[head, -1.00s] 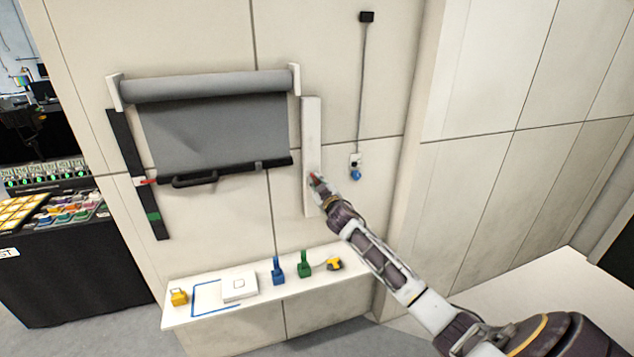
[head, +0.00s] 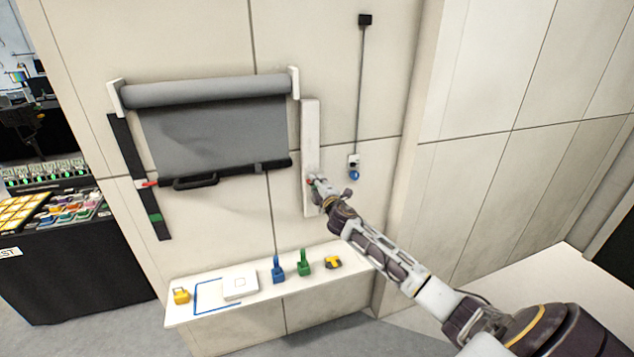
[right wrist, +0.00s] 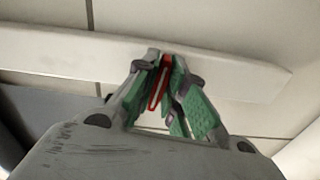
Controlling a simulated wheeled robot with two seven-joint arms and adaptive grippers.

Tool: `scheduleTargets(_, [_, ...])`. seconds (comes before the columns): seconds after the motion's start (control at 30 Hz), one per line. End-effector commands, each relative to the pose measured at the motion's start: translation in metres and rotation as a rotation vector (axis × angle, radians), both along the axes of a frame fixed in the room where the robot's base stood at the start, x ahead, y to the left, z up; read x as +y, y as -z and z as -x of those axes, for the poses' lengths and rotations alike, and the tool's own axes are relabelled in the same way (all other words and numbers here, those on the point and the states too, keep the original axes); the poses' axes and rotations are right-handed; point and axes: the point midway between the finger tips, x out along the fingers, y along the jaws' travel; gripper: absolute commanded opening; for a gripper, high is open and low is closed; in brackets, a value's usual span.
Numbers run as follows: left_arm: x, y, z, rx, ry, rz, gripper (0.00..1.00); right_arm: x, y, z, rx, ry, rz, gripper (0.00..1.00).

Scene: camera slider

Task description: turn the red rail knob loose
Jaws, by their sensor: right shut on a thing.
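The red rail knob (right wrist: 160,85) sits on the white vertical rail, between the fingers of my right gripper (right wrist: 166,75) in the right wrist view. The gripper's green-padded fingers are shut on it. In the head view my right gripper (head: 314,187) is against the white rail (head: 310,130), to the right of the grey roller screen, and mostly covers the knob. The white rail also runs across the right wrist view (right wrist: 60,45). My left gripper is not in view.
The grey screen (head: 215,130) hangs between white brackets, with a black rail (head: 135,180) on its left. A blue pull knob (head: 354,175) hangs on a cord. The shelf (head: 260,300) below holds a yellow block (head: 181,296), a blue piece (head: 278,270) and a green piece (head: 304,263).

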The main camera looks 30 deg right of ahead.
Motion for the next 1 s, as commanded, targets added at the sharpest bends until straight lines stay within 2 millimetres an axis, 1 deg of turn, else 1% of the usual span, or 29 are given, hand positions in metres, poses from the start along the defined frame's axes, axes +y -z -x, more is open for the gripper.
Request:
scheduleTargets(0.1, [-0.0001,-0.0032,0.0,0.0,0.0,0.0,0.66,0.0005,-0.0013,-0.0001,0.016,-0.001,0.066,0.0])
scheduleTargets(0.3, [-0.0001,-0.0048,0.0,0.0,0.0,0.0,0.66,0.0006,-0.0009,-0.0001,0.03,-0.002,0.127,0.0])
scheduleTargets(0.77, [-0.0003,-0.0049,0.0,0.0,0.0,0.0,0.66,0.0009,-0.0001,-0.0001,0.035,-0.002,0.147,0.0])
scheduleTargets(0.8, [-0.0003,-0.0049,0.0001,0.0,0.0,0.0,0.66,0.0009,-0.0001,-0.0001,0.035,-0.002,0.147,0.15])
scheduleTargets(0.93, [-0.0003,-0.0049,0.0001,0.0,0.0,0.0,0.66,0.0007,-0.0001,-0.0001,0.036,-0.001,0.146,0.32])
scheduleTargets(0.97, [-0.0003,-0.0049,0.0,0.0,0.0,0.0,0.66,0.0007,-0.0002,-0.0001,0.035,-0.001,0.146,0.34])
scheduleTargets(1.0, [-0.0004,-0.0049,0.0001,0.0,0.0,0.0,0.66,0.0006,-0.0003,0.0,0.035,-0.001,0.146,0.34])
